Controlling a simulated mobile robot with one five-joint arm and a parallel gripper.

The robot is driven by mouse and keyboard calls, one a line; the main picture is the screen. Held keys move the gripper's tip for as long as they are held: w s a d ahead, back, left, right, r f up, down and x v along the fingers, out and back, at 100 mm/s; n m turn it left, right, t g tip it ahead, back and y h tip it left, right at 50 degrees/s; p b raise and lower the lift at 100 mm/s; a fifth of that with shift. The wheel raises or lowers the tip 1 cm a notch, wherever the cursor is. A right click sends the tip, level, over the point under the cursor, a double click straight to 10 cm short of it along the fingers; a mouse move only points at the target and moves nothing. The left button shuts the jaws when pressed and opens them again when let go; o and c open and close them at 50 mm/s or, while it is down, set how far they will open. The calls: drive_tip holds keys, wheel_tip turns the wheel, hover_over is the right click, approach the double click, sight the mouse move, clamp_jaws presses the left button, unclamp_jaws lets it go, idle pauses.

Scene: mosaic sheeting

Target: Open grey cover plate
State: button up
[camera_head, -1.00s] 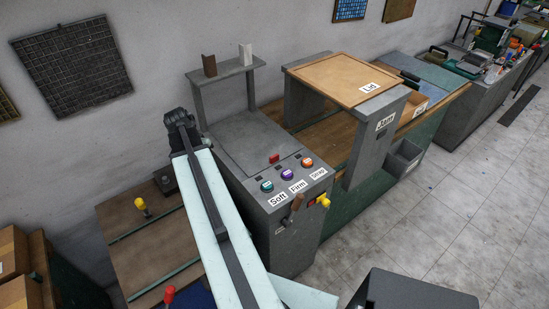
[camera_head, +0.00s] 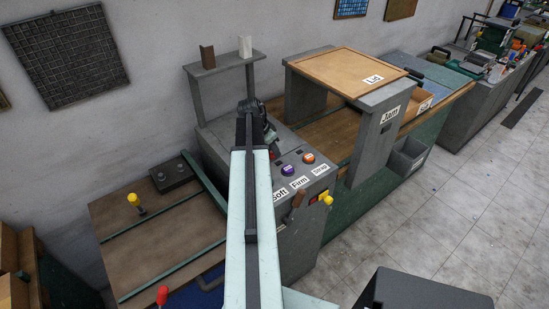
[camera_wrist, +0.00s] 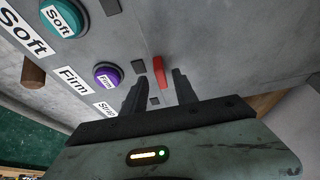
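The grey cover plate (camera_head: 286,138) lies flat on top of the grey machine, partly hidden behind my arm in the head view. It also shows as a grey surface in the wrist view (camera_wrist: 230,45). Its small red handle (camera_wrist: 159,72) stands up near the plate's edge in the wrist view. My gripper (camera_wrist: 158,80) is open, with one finger on each side of the red handle's line. I cannot tell whether the fingertips touch the handle or stop short of it. In the head view my gripper (camera_head: 258,118) is over the plate.
A teal button (camera_wrist: 61,18) labelled Soft and a purple button (camera_wrist: 107,75) labelled Firm sit beside the plate. An orange button (camera_head: 308,158) is further right. A shelf on posts (camera_head: 225,65) stands behind the plate, and a wooden lid (camera_head: 345,75) lies on the right.

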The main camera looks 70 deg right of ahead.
drive_tip(key=shift+x, duration=0.85)
drive_tip(key=shift+r, duration=0.1)
clamp_jaws()
idle(0.6)
